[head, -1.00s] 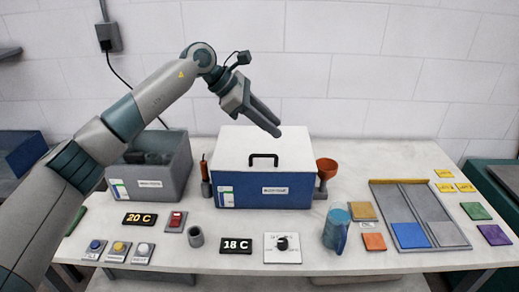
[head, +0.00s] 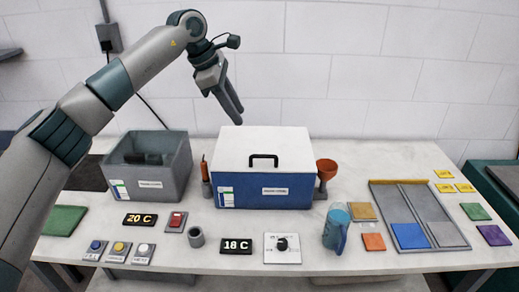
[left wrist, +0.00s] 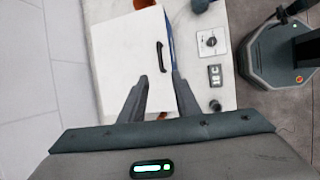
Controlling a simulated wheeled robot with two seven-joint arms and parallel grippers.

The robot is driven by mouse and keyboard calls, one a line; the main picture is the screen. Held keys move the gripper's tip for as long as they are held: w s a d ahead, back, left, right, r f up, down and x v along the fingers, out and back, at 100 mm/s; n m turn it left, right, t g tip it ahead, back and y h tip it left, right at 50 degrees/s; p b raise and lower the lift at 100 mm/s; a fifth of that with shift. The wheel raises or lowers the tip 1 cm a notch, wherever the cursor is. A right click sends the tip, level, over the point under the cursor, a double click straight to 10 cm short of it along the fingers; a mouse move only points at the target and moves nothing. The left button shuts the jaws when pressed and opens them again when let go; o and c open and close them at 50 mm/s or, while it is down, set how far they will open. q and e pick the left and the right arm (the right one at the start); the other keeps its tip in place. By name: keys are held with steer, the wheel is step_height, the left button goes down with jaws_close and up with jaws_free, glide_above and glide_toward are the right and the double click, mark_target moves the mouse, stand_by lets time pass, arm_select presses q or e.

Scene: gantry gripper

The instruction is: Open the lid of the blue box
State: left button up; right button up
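The blue box (head: 245,192) stands at the middle back of the table with its white lid (head: 240,145) shut. A black handle (head: 263,158) is on the lid's front part. My left gripper (head: 237,116) is above the lid's back left part, pointing down and to the right, empty and apart from the box. In the left wrist view its two fingers (left wrist: 160,76) are spread, with the lid (left wrist: 122,60) and the handle (left wrist: 160,57) beyond them. My right gripper is not in view.
A grey open bin (head: 165,182) stands left of the box. The wall is close behind.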

arm_select(q)
steer(key=p, duration=0.6)
glide_toward(260, 156)
steer(key=x, duration=0.7)
steer(key=shift+w+d, duration=0.25)
steer(key=shift+d, duration=0.25)
steer(key=shift+f, duration=0.15)
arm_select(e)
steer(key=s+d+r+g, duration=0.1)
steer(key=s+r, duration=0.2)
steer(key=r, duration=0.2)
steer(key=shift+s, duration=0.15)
arm_select(q)
jaws_close()
